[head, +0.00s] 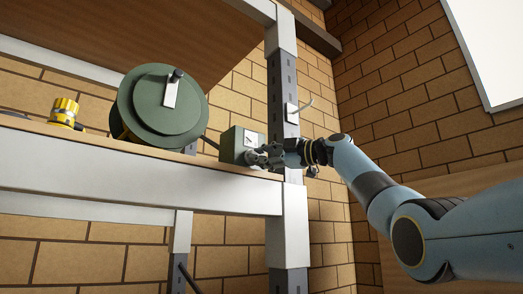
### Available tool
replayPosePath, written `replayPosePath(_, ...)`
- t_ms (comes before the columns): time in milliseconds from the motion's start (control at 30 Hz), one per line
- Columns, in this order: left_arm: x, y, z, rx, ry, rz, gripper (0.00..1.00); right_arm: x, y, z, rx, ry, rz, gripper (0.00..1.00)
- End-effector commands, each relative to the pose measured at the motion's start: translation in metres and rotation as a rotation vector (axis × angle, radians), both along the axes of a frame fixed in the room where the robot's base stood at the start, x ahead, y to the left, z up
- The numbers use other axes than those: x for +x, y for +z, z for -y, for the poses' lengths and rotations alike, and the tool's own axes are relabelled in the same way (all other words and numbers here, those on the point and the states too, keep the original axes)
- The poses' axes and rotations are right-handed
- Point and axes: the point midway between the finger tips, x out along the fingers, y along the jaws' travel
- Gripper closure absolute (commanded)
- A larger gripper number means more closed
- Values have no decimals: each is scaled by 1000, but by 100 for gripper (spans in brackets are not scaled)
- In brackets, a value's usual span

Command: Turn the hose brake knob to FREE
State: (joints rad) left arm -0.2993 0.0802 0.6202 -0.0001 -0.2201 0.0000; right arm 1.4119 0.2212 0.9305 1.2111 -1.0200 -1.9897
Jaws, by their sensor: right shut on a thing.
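A green hose reel (160,106) with a pale crank plate and dark handle stands on the wooden shelf. To its right is a small grey-green box (238,146) with a pale label on its face, joined to the reel side by a dark hose. My right gripper (262,157) is at the front of this box, shut on what appears to be the brake knob. The fingers hide the knob, so its shape and setting cannot be read. My left gripper is not in view.
A yellow fitting (64,110) stands on the shelf left of the reel. A grey slotted upright (284,92) with a pale hook (299,106) rises close behind my right gripper. The white shelf beam (130,187) runs below. A brick wall is behind.

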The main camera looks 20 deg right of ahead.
Motion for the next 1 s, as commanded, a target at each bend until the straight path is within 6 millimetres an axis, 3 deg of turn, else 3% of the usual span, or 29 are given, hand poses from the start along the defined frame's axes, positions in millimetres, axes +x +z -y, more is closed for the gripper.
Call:
replayPosePath(433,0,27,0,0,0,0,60,0,3,0,-263,-1,94,100)
replayPosePath(1000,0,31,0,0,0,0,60,1,1,0,-324,-1,116,100)
